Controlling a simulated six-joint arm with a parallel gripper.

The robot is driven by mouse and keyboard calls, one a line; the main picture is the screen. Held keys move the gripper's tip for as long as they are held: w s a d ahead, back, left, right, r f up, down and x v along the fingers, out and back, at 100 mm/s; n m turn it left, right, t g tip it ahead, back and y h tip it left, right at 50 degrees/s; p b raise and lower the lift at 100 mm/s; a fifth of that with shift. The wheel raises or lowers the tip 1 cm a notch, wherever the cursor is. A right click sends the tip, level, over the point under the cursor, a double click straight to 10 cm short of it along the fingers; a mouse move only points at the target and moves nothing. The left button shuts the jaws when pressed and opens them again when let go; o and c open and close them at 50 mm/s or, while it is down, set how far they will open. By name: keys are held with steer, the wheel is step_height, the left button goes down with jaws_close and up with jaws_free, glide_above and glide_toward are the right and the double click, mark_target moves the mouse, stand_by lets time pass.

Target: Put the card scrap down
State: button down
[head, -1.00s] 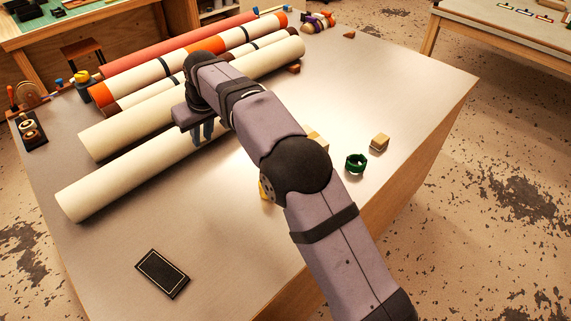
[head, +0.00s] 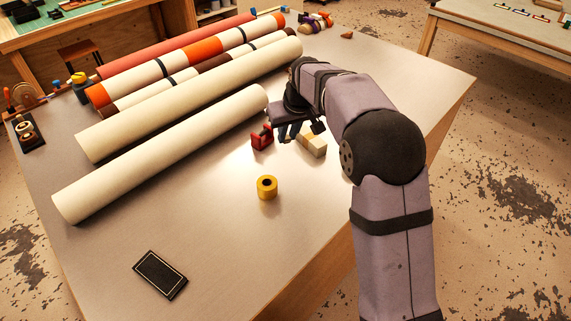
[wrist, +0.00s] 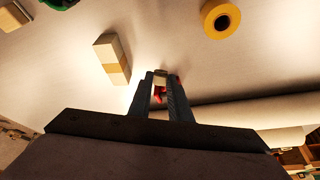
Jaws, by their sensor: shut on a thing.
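My gripper (head: 289,134) is over the middle of the table, past the end of the nearest cream roll (head: 165,152). In the wrist view my gripper (wrist: 160,82) is shut, with a small pale piece, seemingly the card scrap (wrist: 161,77), between the fingertips. In the head view I cannot make out the scrap. I cannot tell if it touches the table.
A red object (head: 262,137) is close beside my fingers, with a pale wooden block (head: 314,145) on their other side. A yellow tape roll (head: 267,187) and a black card-like slab (head: 161,274) lie nearer the front. Several rolls fill the back left.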

steer(key=shift+w+r, duration=0.1)
steer(key=shift+w, duration=0.2)
steer(key=p, duration=0.2)
glide_above(285, 163)
steer(key=s, duration=0.2)
steer(key=shift+w+d+f, duration=0.1)
steer(key=shift+d+f, duration=0.05)
steer(key=shift+f, duration=1.7)
steer(key=shift+w+d+f, duration=0.1)
steer(key=shift+d+f, duration=0.05)
steer(key=shift+f, duration=1.7)
steer(key=shift+f+p, duration=0.55)
steer(key=shift+f, duration=0.8)
steer(key=shift+f, duration=0.2)
steer(key=c, duration=1.6)
jaws_free()
steer(key=shift+c, duration=0.2)
steer(key=shift+r, duration=0.1)
